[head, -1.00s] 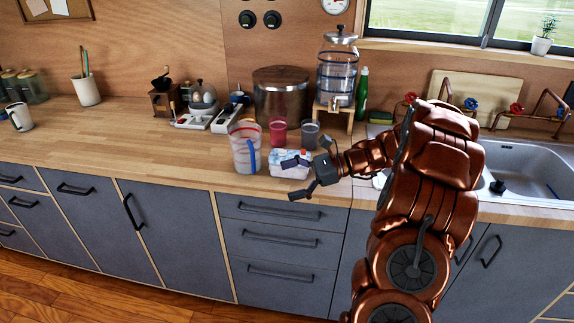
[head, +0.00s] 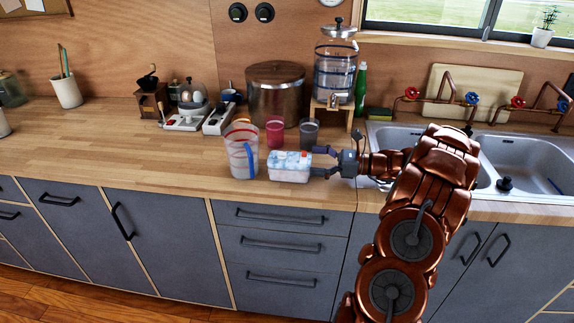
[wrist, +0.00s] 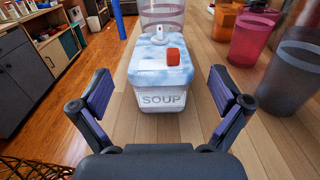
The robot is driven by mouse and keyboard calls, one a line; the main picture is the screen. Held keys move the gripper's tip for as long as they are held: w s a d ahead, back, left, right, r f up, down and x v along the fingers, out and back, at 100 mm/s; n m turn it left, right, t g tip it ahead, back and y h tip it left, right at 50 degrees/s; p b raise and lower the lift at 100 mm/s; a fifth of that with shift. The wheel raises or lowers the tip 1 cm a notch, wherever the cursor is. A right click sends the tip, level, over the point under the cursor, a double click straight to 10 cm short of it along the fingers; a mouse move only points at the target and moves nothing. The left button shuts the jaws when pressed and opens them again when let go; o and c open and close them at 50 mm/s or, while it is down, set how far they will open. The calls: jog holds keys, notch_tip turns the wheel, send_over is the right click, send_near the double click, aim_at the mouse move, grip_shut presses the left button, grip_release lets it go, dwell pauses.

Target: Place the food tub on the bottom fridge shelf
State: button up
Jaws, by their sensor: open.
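The food tub (head: 289,167) is a small whitish box with a pale blue patterned lid, standing on the wooden counter near its front edge. In the wrist view the tub (wrist: 161,99) reads "SOUP" on its near side and has a red piece on the lid. My gripper (head: 323,163) is just right of the tub in the head view. In the wrist view my gripper (wrist: 161,98) is open, with one finger to each side of the tub's near end and gaps between. No fridge shows in these views.
A clear pitcher (head: 242,150) stands close left of the tub. A red cup (head: 275,134) and a grey cup (head: 309,134) stand behind it. A drinks dispenser (head: 335,70) is farther back. The sink (head: 520,165) is at right. The counter at left (head: 110,140) is largely clear.

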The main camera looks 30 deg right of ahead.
aim_at(294, 158)
jog(key=shift+p+x, duration=0.8)
jog(key=shift+x, duration=2.3)
jog(key=shift+d, duration=0.1)
jog(key=shift+c, duration=0.4)
jog(key=c, duration=1.5)
